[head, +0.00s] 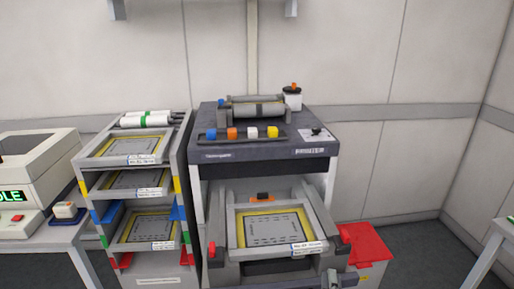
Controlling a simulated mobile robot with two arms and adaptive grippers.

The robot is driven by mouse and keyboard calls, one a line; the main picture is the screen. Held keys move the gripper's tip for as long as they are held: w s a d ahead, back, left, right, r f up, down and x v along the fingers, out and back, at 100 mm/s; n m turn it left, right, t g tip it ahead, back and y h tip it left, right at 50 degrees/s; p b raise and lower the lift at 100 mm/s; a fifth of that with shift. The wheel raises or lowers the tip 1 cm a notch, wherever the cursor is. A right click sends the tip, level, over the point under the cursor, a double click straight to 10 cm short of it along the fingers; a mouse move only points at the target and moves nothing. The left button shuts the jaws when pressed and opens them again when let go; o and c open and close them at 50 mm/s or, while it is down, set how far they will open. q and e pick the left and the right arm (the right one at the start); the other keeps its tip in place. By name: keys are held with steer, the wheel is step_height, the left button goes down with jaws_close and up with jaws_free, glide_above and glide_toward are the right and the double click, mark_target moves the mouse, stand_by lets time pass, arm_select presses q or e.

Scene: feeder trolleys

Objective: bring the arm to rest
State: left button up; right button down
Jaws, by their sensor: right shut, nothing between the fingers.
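Most of my right arm is out of view. My left gripper is not in view.
The printer's open lower bay holds a yellow-edged framed stencil (272,228). A red lidded bin (366,245) stands right of it. A rack (181,150) with several framed trays stands left. Table edges show at far left and right, with bare floor at right.

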steer(key=s+d+f+m+g, duration=0.4)
steer(key=s+f+m, duration=0.1)
steer(key=m, duration=0.1)
steer(key=s+a+f+m+g+y, duration=0.25)
steer(key=s+f+g, duration=0.2)
steer(key=s, duration=0.45)
steer(key=s+a+f+m+g+y, duration=0.2)
steer(key=s+f+m+g, duration=0.25)
steer(key=s, duration=0.35)
step_height(320, 180, down, 27)
steer(key=s+n+g, duration=0.1)
steer(key=s, duration=0.1)
steer(key=s+d+f+g, duration=0.1)
steer(key=s+d+f, duration=0.2)
steer(key=s+f, duration=1.2)
steer(key=shift+s+g, duration=0.3)
steer(key=shift+s, duration=0.4)
